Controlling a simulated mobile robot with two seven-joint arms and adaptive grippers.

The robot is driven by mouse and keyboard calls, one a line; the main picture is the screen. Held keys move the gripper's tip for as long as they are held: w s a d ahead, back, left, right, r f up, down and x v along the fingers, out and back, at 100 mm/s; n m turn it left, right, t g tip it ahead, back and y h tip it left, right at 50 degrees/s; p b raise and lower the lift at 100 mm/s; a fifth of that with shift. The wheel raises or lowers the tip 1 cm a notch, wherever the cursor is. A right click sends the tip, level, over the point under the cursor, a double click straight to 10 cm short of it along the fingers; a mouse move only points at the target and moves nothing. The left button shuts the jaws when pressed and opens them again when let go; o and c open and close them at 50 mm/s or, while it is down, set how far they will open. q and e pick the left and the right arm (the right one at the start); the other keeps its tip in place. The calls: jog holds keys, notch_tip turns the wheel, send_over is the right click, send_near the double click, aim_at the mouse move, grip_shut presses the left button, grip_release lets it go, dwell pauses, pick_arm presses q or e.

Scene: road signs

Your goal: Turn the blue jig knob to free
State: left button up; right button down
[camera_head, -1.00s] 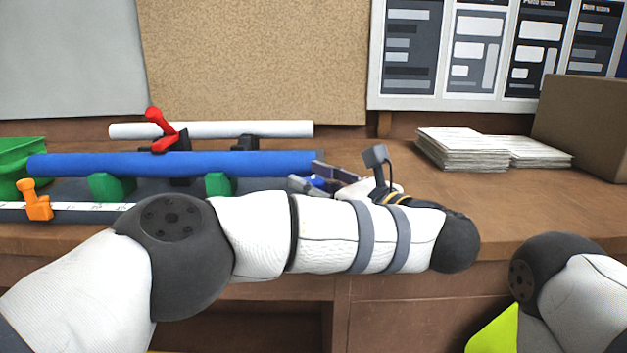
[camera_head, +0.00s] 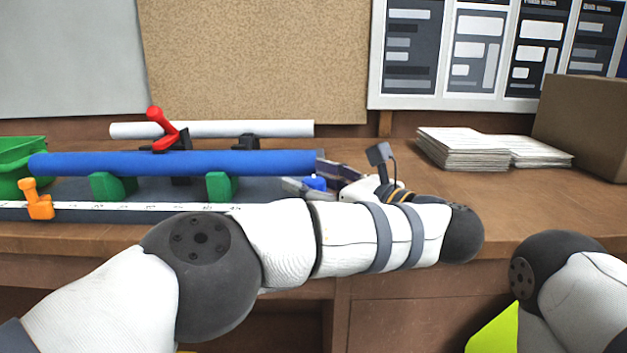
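The blue jig knob (camera_head: 316,183) is small and sits at the right end of the jig, just below the end of a blue tube (camera_head: 190,163). My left gripper (camera_head: 308,177) comes at it from the right. Its two dark grey fingers are spread, one beyond the knob and one on the near side. The knob shows between them, close to the near finger; I cannot tell whether they touch. My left wrist hides the area to the right of the knob. My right gripper is out of view; only part of my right arm shows at lower right.
The jig has green supports (camera_head: 222,187), a white scale (camera_head: 120,208), an orange clamp (camera_head: 38,200) and a red lever (camera_head: 160,128). A white tube (camera_head: 215,129) lies behind. Paper stacks (camera_head: 462,148) and a cardboard box (camera_head: 590,125) stand at right. The bench's right front is clear.

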aim_at(314, 178)
pick_arm(q)
jog(key=shift+r, duration=0.1)
notch_tip(314, 178, up, 10)
jog(key=shift+f, duration=0.1)
dwell(0.3)
